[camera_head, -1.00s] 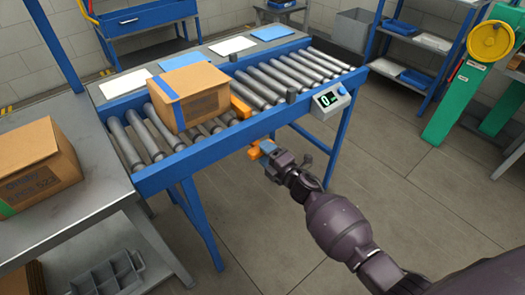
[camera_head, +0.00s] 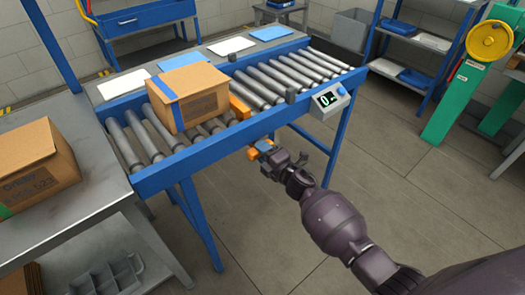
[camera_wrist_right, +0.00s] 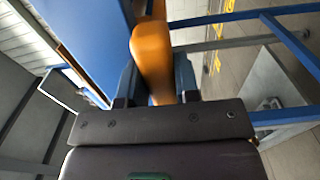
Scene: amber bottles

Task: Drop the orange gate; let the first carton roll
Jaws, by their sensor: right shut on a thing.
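The orange gate (camera_head: 239,106) shows as a short orange bar across the rollers, just right of the carton. Its orange handle (camera_wrist_right: 152,55) sticks out at the conveyor's near side. My right gripper (camera_head: 264,149) is shut on this handle, which lies between the two fingers (camera_wrist_right: 154,85) in the right wrist view. The first carton (camera_head: 190,97), brown with a blue tape strip, sits on the rollers left of the gate, close to it; I cannot tell whether they touch. My left gripper is not in view.
The blue-framed roller conveyor (camera_head: 200,152) has free rollers (camera_head: 290,75) right of the gate. A display box (camera_head: 329,101) reading 0 is on its near rail. Another carton (camera_head: 36,165) sits on the grey table (camera_head: 95,195) at left. Grey floor lies in front.

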